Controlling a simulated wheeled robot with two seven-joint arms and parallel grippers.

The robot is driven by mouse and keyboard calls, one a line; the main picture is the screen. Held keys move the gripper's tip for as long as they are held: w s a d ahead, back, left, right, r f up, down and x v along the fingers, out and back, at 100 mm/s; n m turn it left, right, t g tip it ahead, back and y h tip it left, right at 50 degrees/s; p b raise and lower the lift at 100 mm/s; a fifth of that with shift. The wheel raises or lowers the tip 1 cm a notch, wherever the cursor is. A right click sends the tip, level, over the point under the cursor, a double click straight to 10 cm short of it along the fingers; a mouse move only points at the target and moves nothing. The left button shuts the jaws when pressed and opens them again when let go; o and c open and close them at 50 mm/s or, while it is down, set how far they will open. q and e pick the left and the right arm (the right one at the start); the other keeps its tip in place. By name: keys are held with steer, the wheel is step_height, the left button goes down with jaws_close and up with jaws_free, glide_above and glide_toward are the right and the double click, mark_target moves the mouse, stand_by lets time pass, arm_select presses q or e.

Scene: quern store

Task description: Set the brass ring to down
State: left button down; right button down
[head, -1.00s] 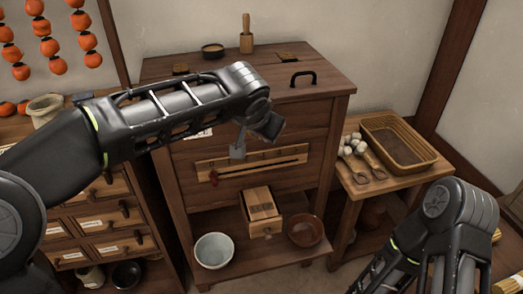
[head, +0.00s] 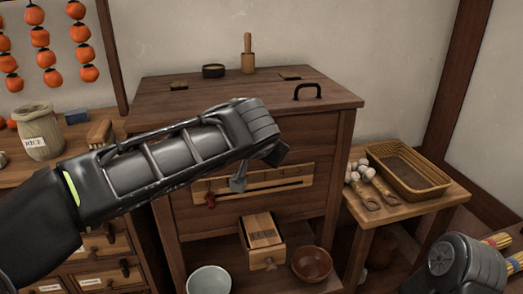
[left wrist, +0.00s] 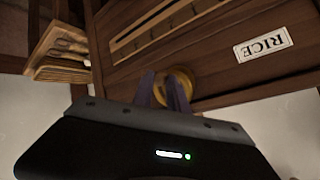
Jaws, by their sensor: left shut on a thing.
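The brass ring (left wrist: 187,86) shows in the left wrist view as a round yellow piece on the dark wooden front of the chest, beside the RICE label (left wrist: 263,45). My left gripper (left wrist: 163,88) has its two fingers at the ring and is shut on it; the fingers cover part of the ring, so its exact angle is hard to tell. In the head view my left forearm crosses in front of the chest (head: 325,125) and hides the ring and the fingertips. Only a link of my right arm shows at the lower right; its gripper is out of view.
A side table holds a wicker tray (head: 425,180) and scoops.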

arm_select(q)
steer(key=c, duration=1.6)
jaws_free()
steer(key=v, duration=0.7)
steer(key=shift+s+r+p, duration=0.25)
steer(key=shift+s+p, duration=0.05)
steer(key=shift+p, duration=0.1)
